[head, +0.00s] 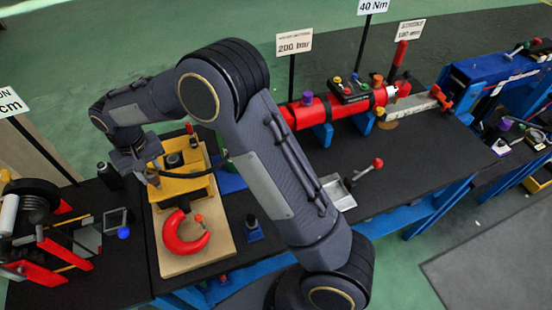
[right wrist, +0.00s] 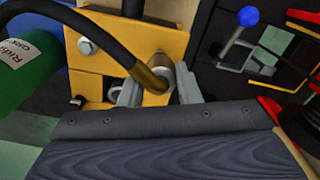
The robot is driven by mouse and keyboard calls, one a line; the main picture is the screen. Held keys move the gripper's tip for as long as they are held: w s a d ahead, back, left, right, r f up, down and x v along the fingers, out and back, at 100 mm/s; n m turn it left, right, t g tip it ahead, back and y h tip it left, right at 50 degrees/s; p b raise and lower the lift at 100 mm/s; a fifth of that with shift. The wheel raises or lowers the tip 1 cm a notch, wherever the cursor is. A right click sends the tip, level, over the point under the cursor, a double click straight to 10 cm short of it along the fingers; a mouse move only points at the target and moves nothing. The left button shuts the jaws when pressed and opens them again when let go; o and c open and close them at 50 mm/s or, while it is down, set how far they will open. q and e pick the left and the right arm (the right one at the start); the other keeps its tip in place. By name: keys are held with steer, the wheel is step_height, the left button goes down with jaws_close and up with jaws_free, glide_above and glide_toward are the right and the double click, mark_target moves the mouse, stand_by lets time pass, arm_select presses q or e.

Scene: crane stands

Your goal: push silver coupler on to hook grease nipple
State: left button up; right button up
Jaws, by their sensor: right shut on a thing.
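The red hook (head: 186,240) hangs from a yellow block (head: 180,190) on a pale wooden board (head: 225,250). My right gripper (head: 148,172) is at the block's left side in the head view. In the right wrist view its two grey fingers (right wrist: 158,92) close around the coupler (right wrist: 152,78), which shows a brass-coloured sleeve and silver metal behind it. A black hose (right wrist: 95,28) curves into the coupler. The coupler is right against or very near the face of the yellow block (right wrist: 100,65); contact cannot be told. I cannot make out the grease nipple. My left gripper is not in view.
A green labelled cylinder (right wrist: 25,70) lies left in the right wrist view. A small stand with a blue ball (head: 123,232) is left of the board. A red cylinder (head: 330,110) lies further back. Bare black table (head: 420,165) shows at right.

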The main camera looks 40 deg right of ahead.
steer(key=shift+f+b, duration=0.55)
steer(key=shift+f, duration=0.4)
steer(key=o, duration=1.1)
steer(key=shift+r+p, duration=1.95)
steer(key=shift+r, duration=0.65)
